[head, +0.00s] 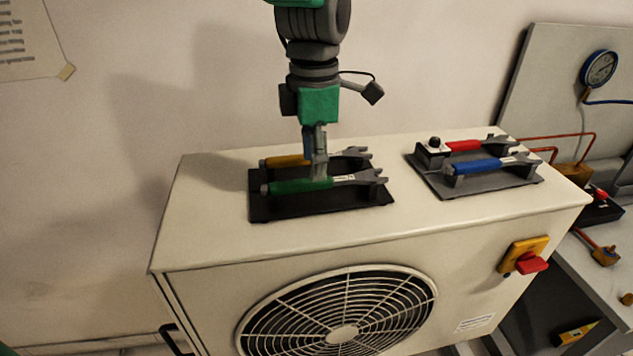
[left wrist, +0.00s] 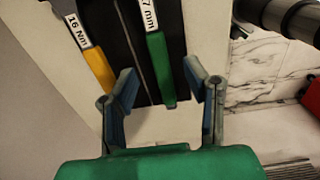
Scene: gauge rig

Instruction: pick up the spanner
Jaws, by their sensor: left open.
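My left gripper (head: 318,172) points down over the black rack on the left of the white fan unit. A green-handled spanner (head: 300,186) lies nearest the front of that rack, and a yellow-handled one (head: 284,161) lies behind it. In the left wrist view my open left gripper (left wrist: 160,78) has its fingers on either side of the green handle (left wrist: 160,65), with gaps showing. The yellow handle (left wrist: 98,67) is outside them, labelled 16 Nm. The green one's label ends in "7 mm". I cannot tell how far down the fingers reach. My right gripper is not in view.
A second rack (head: 480,187) on the right of the fan unit (head: 215,225) holds a red-handled spanner (head: 464,146) and a blue-handled one (head: 476,166). A red and yellow switch (head: 526,256) is on the unit's front. A pressure gauge (head: 599,68) hangs at the back right.

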